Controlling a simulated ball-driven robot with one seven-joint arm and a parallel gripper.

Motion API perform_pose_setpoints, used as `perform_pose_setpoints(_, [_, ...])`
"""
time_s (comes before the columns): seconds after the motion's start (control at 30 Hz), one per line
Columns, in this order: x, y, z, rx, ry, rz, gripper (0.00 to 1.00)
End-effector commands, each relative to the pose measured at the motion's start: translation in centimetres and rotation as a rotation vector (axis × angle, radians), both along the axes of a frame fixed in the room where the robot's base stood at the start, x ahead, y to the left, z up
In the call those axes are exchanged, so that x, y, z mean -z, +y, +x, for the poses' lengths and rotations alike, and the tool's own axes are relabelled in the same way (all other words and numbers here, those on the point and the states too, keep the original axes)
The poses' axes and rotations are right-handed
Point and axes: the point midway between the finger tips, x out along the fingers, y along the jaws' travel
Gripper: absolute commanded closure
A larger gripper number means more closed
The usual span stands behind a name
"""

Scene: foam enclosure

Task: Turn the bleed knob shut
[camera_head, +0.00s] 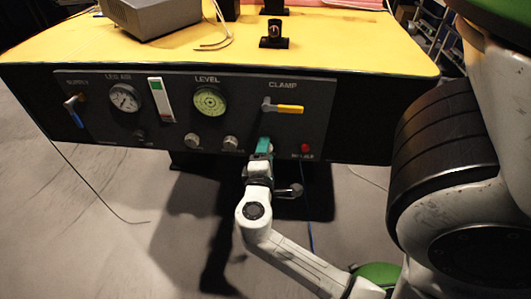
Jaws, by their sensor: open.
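A dark control panel (170,112) is on the front of a yellow-topped bench. Silver round knobs sit low on it: one (192,142) below the level gauge and another (230,143) to its right. A smaller dark knob (138,135) is below the leg air gauge. The small labels are too blurred to tell which is the bleed knob. My gripper (264,145), with teal fingers, is open at the panel's lower edge, right of the right silver knob and apart from it. The fingertips hide what is directly behind them.
A yellow-handled clamp lever (284,108) is above my gripper, and a red button (305,148) is to its right. A blue supply lever (74,110) is at the far left. A grey box (150,14) and a black bracket (274,38) stand on the yellow top (350,50).

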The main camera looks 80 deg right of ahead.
Motion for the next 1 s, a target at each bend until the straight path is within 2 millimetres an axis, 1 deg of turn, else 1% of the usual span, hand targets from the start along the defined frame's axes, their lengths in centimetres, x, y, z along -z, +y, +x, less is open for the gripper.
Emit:
perform_pose_setpoints(0.07, [-0.1,0.4,0.0,-0.002,0.001,0.000,0.41])
perform_pose_setpoints(0.17, [-0.2,1.6,0.0,-0.004,0.002,0.000,0.41])
perform_pose_setpoints(0.5, [-0.6,7.9,-0.4,-0.004,0.002,0.001,0.41])
perform_pose_setpoints(0.6, [-0.6,9.3,-0.5,-0.002,0.001,0.001,0.41])
perform_pose_setpoints(0.77, [-0.7,10.5,-0.7,-0.001,0.001,0.001,0.41])
perform_pose_setpoints(1.0, [-0.7,10.8,-0.7,0.000,0.000,0.000,0.41])
